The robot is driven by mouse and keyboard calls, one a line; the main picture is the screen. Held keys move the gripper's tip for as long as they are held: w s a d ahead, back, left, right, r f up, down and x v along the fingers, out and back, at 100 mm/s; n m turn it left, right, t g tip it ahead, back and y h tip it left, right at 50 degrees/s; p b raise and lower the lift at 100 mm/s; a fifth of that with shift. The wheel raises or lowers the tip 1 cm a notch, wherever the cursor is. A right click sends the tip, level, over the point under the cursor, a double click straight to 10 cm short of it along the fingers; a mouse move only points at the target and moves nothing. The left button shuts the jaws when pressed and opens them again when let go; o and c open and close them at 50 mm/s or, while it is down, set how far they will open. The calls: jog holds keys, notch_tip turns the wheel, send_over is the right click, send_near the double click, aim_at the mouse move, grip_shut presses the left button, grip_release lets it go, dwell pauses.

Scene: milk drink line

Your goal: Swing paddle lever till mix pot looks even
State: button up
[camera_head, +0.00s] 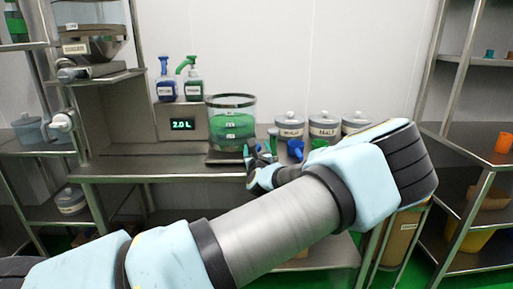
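The mix pot (231,103) is a clear round vessel with a dark rim and green contents. It stands on the steel bench, left of my gripper. Small pale marks show on its front; I cannot tell from here whether the contents are even. My gripper (254,160) is at the pot's lower right, in front of the bench edge. Its dark fingers are small and partly merge with things behind, so I cannot tell whether they are open or touch anything. I cannot make out the paddle lever for certain; a small green upright piece (273,136) stands just behind my gripper.
A display (182,125) reading 2.0 L is left of the pot, with two pump bottles (194,86) above it. Several lidded jars (323,125), one labelled MALT, stand to the right. A hopper (92,42) is at upper left. Shelving (480,135) stands at right.

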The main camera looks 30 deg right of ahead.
grip_shut()
dwell(0.6)
dwell(0.8)
